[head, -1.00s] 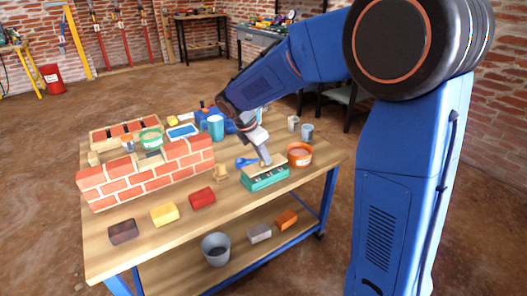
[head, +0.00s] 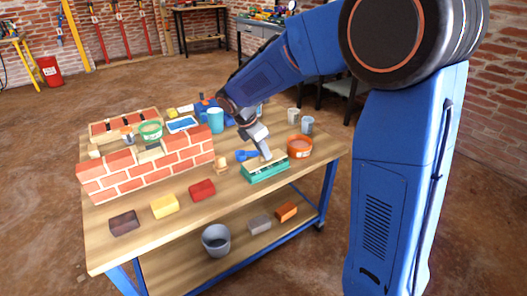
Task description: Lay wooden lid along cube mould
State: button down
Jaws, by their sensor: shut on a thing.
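The cube mould (head: 266,175) is a green block near the right front edge of the workbench. The wooden lid (head: 273,161) is a thin, light tan strip at the top of the mould, running roughly along its length. My gripper (head: 266,157) points down above the mould and is shut on the lid. The fingertips are small, and the gripper partly hides the lid. I cannot tell whether the lid touches the mould all along.
An orange tub (head: 300,146) stands close to the right of the mould. A blue tool (head: 246,155) and a small wooden piece (head: 221,165) lie to its left. A brick wall (head: 150,165) fills the left of the bench (head: 190,225).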

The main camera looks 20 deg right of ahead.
jog(key=shift+f, duration=0.35)
jog(key=c, duration=1.6)
grip_release()
jog(key=shift+r, duration=0.1)
jog(key=v, duration=1.6)
jog(key=s+d+m+t+y, duration=0.1)
jog(key=s+d+m, duration=0.4)
jog(key=s, duration=0.3)
jog(key=s+d+m+y, duration=0.2)
jog(key=s+d+m, duration=0.3)
jog(key=s, duration=0.2)
jog(key=s+d+f+m, duration=0.1)
jog(key=s+f+m, duration=0.1)
jog(key=s+m, duration=0.2)
jog(key=s+d+f+m+t+y, duration=0.1)
jog(key=s+f+m, duration=0.1)
jog(key=s, duration=0.5)
jog(key=s+d+f+m+t, duration=0.1)
jog(key=s+f+m, duration=0.2)
jog(key=s+m, duration=0.2)
jog(key=shift+s+d+f+m, duration=0.1)
jog(key=shift+s+d+m, duration=0.05)
jog(key=shift+d+m, duration=0.2)
